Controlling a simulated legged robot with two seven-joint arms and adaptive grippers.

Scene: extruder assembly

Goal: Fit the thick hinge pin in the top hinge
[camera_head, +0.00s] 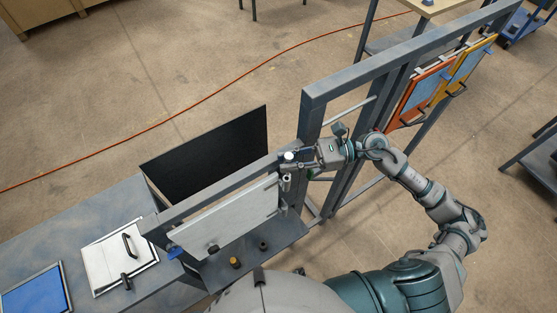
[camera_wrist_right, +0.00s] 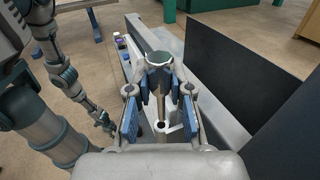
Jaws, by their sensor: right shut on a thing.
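My right gripper (camera_head: 297,158) is at the end of the grey frame beam, beside the hinge edge of a light grey door panel (camera_head: 222,218). In the right wrist view its blue-padded fingers (camera_wrist_right: 160,88) are shut on the thick hinge pin (camera_wrist_right: 159,60), which has a wide round head and a shaft pointing down. Below the shaft is the top hinge (camera_wrist_right: 168,132), with a dark round hole. The shaft tip appears above or near this hole; whether it has entered cannot be told. The pin's head (camera_head: 288,156) shows pale in the head view.
A tall black panel (camera_head: 208,155) stands behind the beam. A dark shelf (camera_head: 270,240) below the door holds small knobbed parts (camera_head: 235,262). A bench to the left carries a white handled panel (camera_head: 118,258) and a blue panel (camera_head: 36,295). Orange and yellow panels (camera_head: 422,90) hang at the right.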

